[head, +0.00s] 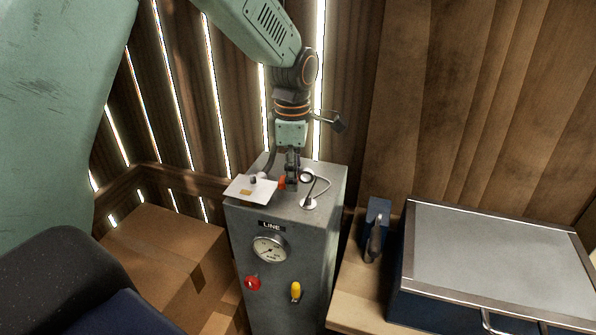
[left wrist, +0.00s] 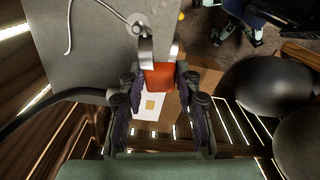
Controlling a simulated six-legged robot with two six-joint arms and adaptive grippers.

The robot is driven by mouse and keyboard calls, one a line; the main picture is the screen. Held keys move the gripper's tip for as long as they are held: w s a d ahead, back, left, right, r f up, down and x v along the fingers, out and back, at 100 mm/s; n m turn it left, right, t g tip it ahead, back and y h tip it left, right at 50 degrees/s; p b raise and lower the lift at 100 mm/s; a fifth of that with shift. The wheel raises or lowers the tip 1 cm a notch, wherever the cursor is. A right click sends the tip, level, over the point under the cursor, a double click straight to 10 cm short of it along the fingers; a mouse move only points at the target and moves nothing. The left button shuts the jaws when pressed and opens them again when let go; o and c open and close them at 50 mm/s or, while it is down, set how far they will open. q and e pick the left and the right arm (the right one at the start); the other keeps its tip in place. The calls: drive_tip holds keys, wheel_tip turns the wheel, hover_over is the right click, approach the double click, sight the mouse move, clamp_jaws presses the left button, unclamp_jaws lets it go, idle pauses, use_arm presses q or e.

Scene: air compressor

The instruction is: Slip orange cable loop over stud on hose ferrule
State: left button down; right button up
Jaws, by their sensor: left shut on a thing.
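My left gripper (head: 291,186) points down just above the grey cabinet's top. It is shut on an orange block (head: 282,183), which I take to be the cable loop's grip. In the left wrist view the orange block (left wrist: 158,76) sits between the two fingers (left wrist: 158,88). Pale metal strips stick out beyond it. I cannot tell the stud or ferrule clearly.
The cabinet (head: 290,222) bears a gauge (head: 270,248), red knob (head: 253,283) and yellow lever (head: 296,291). A white card (head: 250,190) lies left of the gripper. A black hose (left wrist: 60,96) crosses the wrist view. A blue case (head: 500,250) stands right; cardboard boxes (head: 160,255) left.

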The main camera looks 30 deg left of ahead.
use_arm(q)
drive_tip(key=shift+s+a+p, duration=0.25)
drive_tip(key=shift+a+p, duration=0.1)
drive_tip(key=shift+a, duration=0.5)
drive_tip(key=shift+a+f+p, duration=0.1)
drive_tip(key=shift+a+p, duration=0.25)
drive_tip(key=shift+a, duration=0.5)
drive_tip(key=shift+s+a+p, duration=0.2)
drive_tip(key=shift+a+p, duration=0.25)
drive_tip(key=shift+a, duration=0.6)
drive_tip(key=shift+a+f+p, duration=0.15)
drive_tip(key=shift+a+p, duration=0.15)
drive_tip(key=shift+a, duration=0.35)
drive_tip(key=shift+s+a+p, duration=0.15)
drive_tip(key=shift+a+p, duration=0.45)
drive_tip(key=shift+a, duration=0.45)
drive_tip(key=shift+s+a+f+p, duration=0.2)
drive_tip(key=shift+a+p, duration=0.45)
drive_tip(key=shift+a, duration=0.6)
drive_tip(key=shift+s+a+f+p, duration=0.15)
drive_tip(key=shift+a+p, duration=0.45)
drive_tip(key=shift+a, duration=0.65)
drive_tip(key=shift+w, duration=0.1)
drive_tip(key=c, duration=0.8)
unclamp_jaws()
drive_tip(key=shift+c, duration=0.2)
